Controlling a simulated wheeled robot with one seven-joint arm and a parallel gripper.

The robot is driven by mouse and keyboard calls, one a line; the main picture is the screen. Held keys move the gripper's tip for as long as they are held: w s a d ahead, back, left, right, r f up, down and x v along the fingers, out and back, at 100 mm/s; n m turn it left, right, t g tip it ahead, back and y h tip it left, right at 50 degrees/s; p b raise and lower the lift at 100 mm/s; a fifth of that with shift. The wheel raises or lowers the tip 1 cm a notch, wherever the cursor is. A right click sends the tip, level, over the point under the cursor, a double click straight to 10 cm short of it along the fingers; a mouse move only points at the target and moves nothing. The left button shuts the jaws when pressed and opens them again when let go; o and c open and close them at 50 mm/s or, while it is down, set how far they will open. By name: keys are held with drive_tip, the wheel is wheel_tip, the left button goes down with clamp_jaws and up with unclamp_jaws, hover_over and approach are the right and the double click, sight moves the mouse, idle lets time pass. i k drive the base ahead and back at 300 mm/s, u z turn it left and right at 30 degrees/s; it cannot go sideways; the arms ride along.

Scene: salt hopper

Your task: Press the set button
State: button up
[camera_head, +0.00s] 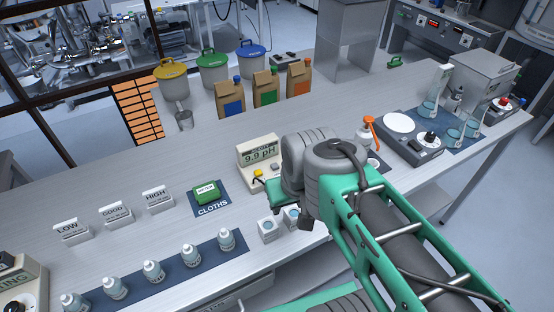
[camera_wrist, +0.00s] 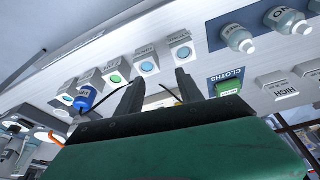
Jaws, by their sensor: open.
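The pH meter (camera_head: 260,151) is a cream box on the bench with a greenish display reading 9.9 pH. A yellow round button (camera_head: 258,173) and a grey button (camera_head: 275,167) are on its front; I cannot read which is the set button. My gripper (camera_wrist: 160,77) is open and empty in the wrist view, its two dark fingers apart. In the head view its green body is just in front of the meter, and my arm hides part of it. In the wrist view a small yellow patch (camera_wrist: 178,102) shows between the fingers, mostly hidden.
White cubes with round tops (camera_head: 267,229) stand near the bench's front edge, close to my arm. A green box on a blue cloth mat (camera_head: 223,208) lies left of the meter. Paper bags (camera_head: 267,87) stand behind. An orange-topped pump bottle (camera_head: 365,132) is to the right.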

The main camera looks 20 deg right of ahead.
sight(258, 172)
drive_tip(key=z, duration=0.55)
drive_tip(key=k, duration=1.3)
drive_tip(key=z, duration=0.2)
drive_tip(key=i, duration=0.25)
drive_tip(key=u, duration=1.15)
drive_tip(key=i, duration=0.95)
drive_tip(key=u, duration=0.55)
